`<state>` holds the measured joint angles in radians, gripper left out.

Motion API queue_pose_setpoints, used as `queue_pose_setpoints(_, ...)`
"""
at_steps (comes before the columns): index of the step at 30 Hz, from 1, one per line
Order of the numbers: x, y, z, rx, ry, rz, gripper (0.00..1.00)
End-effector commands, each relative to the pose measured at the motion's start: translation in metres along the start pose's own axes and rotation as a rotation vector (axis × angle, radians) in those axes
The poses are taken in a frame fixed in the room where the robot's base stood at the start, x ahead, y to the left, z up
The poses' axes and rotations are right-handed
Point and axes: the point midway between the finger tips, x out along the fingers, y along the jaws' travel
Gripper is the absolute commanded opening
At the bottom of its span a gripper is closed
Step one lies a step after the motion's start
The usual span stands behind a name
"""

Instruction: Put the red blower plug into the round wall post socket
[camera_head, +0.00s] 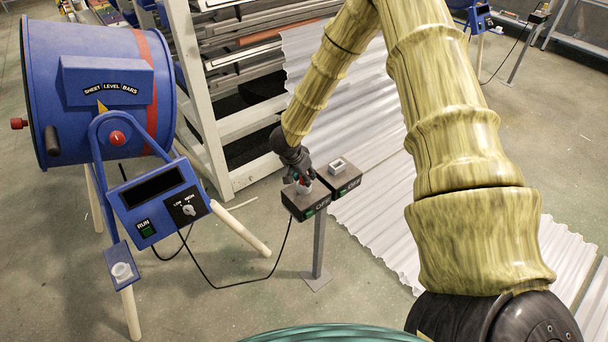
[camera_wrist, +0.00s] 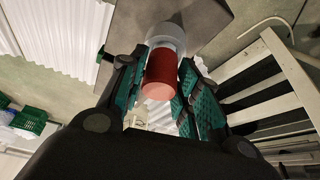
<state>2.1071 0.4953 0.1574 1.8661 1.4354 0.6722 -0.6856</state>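The red plug (camera_wrist: 160,75) is a short cylinder between my green-padded fingertips (camera_wrist: 162,85) in the wrist view. The pads lie close against both its sides, and my gripper looks shut on it. The plug's far end meets a pale round ring, the round socket (camera_wrist: 166,35), on a dark box top; how deep it sits is hidden. In the head view my gripper (camera_head: 300,176) points down over the left post box (camera_head: 308,204), with a bit of red and the pale ring between the fingers. The blue blower (camera_head: 95,90) stands at the left.
A second box with a square pale socket (camera_head: 338,165) is right beside it on the thin grey post (camera_head: 319,245). A black cable (camera_head: 225,287) runs from the blower's panel to the post. A sheet rack (camera_head: 205,95) stands behind; corrugated sheets (camera_head: 375,215) lie right.

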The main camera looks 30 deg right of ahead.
Motion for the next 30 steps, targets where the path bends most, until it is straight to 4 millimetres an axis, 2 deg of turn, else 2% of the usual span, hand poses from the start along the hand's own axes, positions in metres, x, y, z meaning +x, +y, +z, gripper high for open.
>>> queue_pose_setpoints(1,0.000,0.000,0.000,0.000,0.000,0.000,0.47)
queue_pose_setpoints(2,0.000,0.000,0.000,0.000,0.000,0.000,0.52)
queue_pose_setpoints(3,0.000,0.000,0.000,0.000,0.000,0.000,0.54)
queue_pose_setpoints(12,-0.001,0.000,0.000,0.000,0.000,0.000,0.54)
queue_pose_setpoints(16,-0.008,0.000,0.000,-0.001,0.000,-0.001,0.54)
queue_pose_setpoints(20,-0.024,-0.001,-0.001,0.000,0.000,-0.003,0.54)
queue_pose_setpoints(30,-0.079,-0.001,-0.001,0.000,0.001,-0.002,0.54)
